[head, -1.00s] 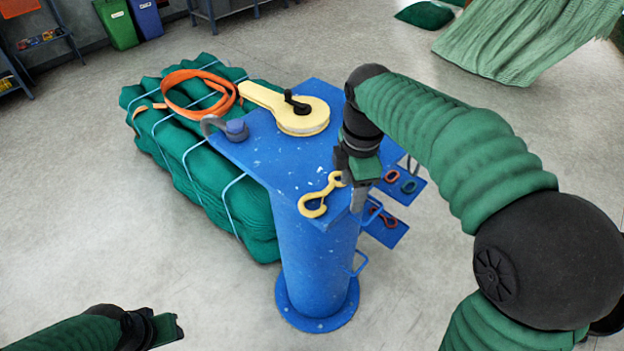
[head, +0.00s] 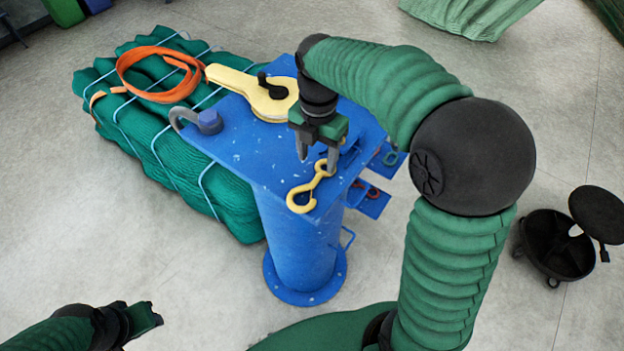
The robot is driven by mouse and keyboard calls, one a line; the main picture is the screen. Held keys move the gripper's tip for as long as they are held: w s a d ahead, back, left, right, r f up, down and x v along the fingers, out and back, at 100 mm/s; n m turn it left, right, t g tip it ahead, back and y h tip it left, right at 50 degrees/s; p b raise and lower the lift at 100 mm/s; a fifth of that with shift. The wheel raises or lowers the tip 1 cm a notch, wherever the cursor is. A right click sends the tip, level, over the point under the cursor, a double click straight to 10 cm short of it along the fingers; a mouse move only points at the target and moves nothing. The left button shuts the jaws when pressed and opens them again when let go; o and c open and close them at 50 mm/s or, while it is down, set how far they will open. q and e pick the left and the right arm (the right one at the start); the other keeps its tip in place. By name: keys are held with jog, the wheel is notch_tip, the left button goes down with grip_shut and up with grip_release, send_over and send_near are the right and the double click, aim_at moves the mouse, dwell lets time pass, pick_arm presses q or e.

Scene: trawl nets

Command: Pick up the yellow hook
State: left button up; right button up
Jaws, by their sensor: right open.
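The yellow hook (head: 300,196) lies at the front corner of the blue pedestal top (head: 243,158), its curved end toward the front and its eye end toward the back right. My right gripper (head: 317,165) points down at the eye end of the hook, with its two grey fingers apart. One finger is left of the eye end and the other is right of it. I cannot tell whether the fingers touch the hook. My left gripper (head: 148,318) is low at the left, far from the hook, and its jaws are too unclear to judge.
Behind is a green net bundle (head: 165,150) with an orange strap (head: 125,68). Small blue trays (head: 375,205) hang at the right.

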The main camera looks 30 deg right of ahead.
aim_at(319, 174)
jog(key=f, duration=0.2)
jog(key=f+p, duration=0.1)
jog(key=shift+s+f, duration=0.5)
jog(key=shift+s, duration=0.15)
jog(key=shift+w+f, duration=0.15)
jog(key=shift+w, duration=0.15)
jog(key=c, duration=0.5)
jog(key=shift+s, duration=0.1)
grip_shut()
